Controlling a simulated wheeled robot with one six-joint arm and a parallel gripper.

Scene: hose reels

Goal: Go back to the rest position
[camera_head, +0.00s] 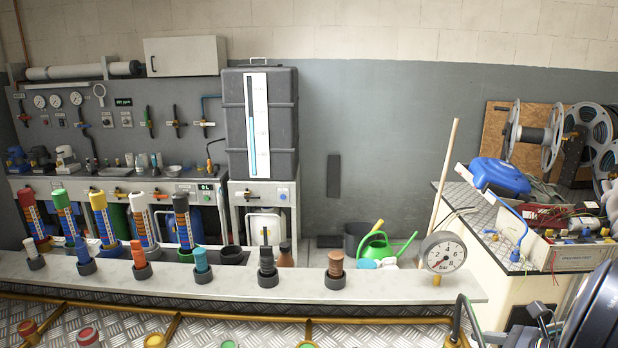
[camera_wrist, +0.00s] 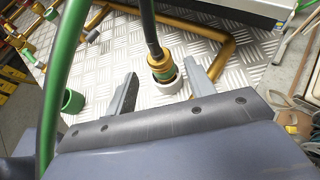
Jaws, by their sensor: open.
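My gripper (camera_wrist: 161,68) shows in the wrist view with its two grey fingers apart. Between and just beyond them is a black hose (camera_wrist: 149,28) with a brass and green end fitting (camera_wrist: 160,66), upright in a pale round socket (camera_wrist: 168,86) on the metal plate. I cannot tell whether a finger touches it. In the head view, a dark part at the lower right edge seems to be my arm; the fingers cannot be made out there.
A green hose (camera_wrist: 62,80) passes close on the left in the wrist view, near a green cup (camera_wrist: 72,101). Brass pipes (camera_wrist: 228,50) run over the tread plate. In the head view, a pressure gauge (camera_head: 443,252) stands at the ledge's right end, left of a cluttered bench (camera_head: 470,222).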

